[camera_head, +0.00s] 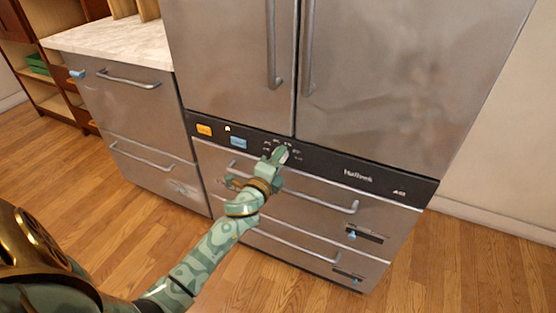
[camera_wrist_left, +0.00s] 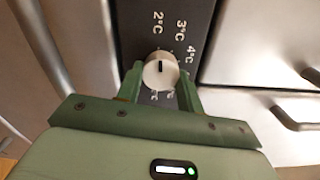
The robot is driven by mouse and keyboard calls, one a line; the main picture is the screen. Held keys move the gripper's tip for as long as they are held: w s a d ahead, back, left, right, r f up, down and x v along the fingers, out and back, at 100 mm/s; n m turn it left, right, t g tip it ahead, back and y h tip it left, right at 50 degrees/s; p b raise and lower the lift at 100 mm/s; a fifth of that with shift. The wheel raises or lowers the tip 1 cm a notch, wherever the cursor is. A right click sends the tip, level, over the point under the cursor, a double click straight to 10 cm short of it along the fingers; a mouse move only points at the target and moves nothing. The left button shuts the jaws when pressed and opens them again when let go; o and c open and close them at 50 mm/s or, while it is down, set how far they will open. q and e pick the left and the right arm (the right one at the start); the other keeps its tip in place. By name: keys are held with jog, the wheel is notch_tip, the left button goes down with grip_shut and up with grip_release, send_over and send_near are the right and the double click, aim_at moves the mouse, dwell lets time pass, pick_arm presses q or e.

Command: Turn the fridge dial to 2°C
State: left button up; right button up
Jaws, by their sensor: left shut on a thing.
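The fridge dial (camera_wrist_left: 160,75) is a round white knob with a short black mark, on the dark control strip. Around it in the left wrist view are the labels 2°C (camera_wrist_left: 158,22), 3°C (camera_wrist_left: 181,30) and 4°C (camera_wrist_left: 191,54); more lettering below is partly hidden. The black mark runs up and down in that view, in line with 2°C. My left gripper (camera_wrist_left: 160,85) is shut on the dial, one green finger on each side. In the head view the left gripper (camera_head: 274,158) covers part of the dial (camera_head: 282,154). My right gripper is not in view.
The fridge (camera_head: 345,174) has two upper doors with upright handles and drawers with bar handles below the strip. A marble-topped counter (camera_head: 115,38) stands at left. The wooden floor is clear.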

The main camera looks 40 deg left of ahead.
pick_arm(q)
jog(key=shift+n, duration=0.5)
jog(key=o, duration=1)
jog(key=shift+f, duration=0.1)
jog(key=shift+s, duration=0.15)
jog(key=v, duration=1.6)
jog(key=shift+p, duration=0.35)
jog(key=shift+d, duration=0.15)
